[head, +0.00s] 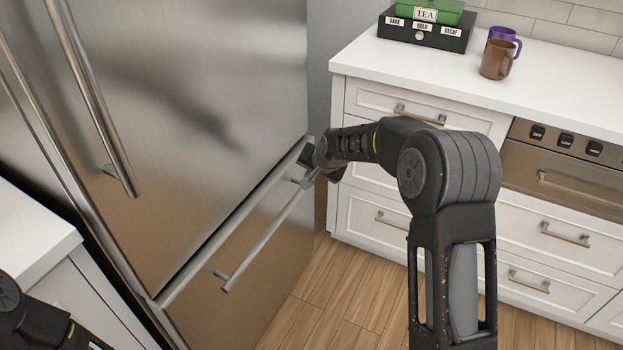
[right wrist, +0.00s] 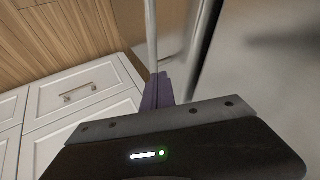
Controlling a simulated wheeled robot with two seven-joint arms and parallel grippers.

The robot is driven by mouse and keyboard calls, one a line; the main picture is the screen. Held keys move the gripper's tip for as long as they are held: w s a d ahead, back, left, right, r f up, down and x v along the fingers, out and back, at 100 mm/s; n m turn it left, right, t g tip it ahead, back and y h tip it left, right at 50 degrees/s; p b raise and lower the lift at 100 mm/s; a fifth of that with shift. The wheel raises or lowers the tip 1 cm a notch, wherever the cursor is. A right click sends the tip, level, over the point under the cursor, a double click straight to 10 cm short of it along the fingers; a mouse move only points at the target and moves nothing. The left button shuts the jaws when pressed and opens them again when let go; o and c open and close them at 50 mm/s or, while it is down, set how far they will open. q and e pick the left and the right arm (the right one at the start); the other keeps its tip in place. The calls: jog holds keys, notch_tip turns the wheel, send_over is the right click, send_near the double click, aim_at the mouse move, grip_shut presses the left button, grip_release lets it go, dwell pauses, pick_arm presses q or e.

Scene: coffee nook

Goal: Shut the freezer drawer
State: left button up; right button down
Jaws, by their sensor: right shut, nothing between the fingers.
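The freezer drawer (head: 245,290) is the steel front at the bottom of the fridge. Its top rim shows as a pale ledge standing a little out from the door above, with a dark gap behind it, so it looks slightly open. Its bar handle (head: 262,241) runs along the front. My right gripper (head: 306,179) is at the far right end of the drawer, close to the handle's end. In the right wrist view its fingers (right wrist: 157,92) are together beside the handle bar (right wrist: 151,40); I cannot tell whether they touch it. My left gripper is out of view.
The upper fridge door (head: 200,110) is shut. White drawers (head: 385,215) and a steel oven (head: 570,175) stand to the right, under a counter (head: 430,75) with a brown mug (head: 496,60). Another white counter (head: 30,235) is at left. Wooden floor (head: 320,310) is clear.

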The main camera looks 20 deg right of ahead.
jog(key=v, duration=0.6)
jog(key=shift+s, duration=0.1)
